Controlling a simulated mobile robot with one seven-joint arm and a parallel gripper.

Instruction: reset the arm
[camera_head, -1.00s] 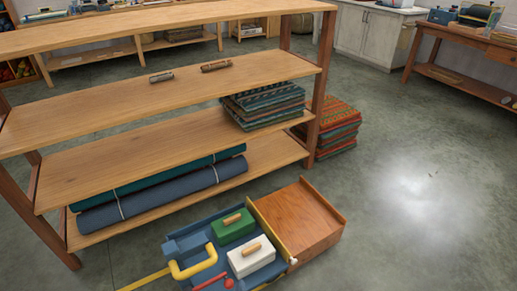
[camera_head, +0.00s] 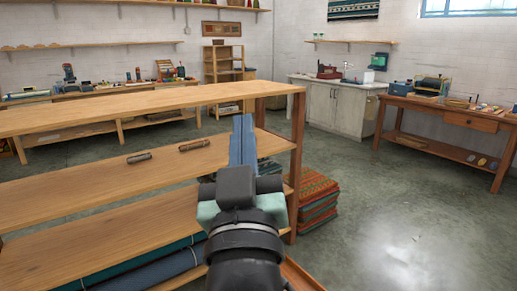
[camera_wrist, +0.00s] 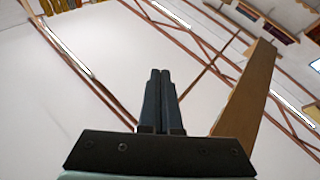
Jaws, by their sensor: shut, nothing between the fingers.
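My gripper (camera_head: 243,142) is raised in front of the wooden shelf unit (camera_head: 150,100) in the head view, its blue-grey fingers pointing up near the right end of the top board. In the wrist view my gripper (camera_wrist: 160,75) has its two fingers together with nothing between them. The wrist camera faces up at the ceiling (camera_wrist: 80,90) with its reddish beams. A wooden board edge (camera_wrist: 245,95) shows to the right of the fingers there.
Two small dark rolls (camera_head: 194,145) lie on the second shelf. Folded patterned textiles (camera_head: 312,195) are stacked on the floor behind the shelf's right end. A workbench (camera_head: 450,112) stands at the right, a sink cabinet (camera_head: 335,108) at the back. The floor at right is clear.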

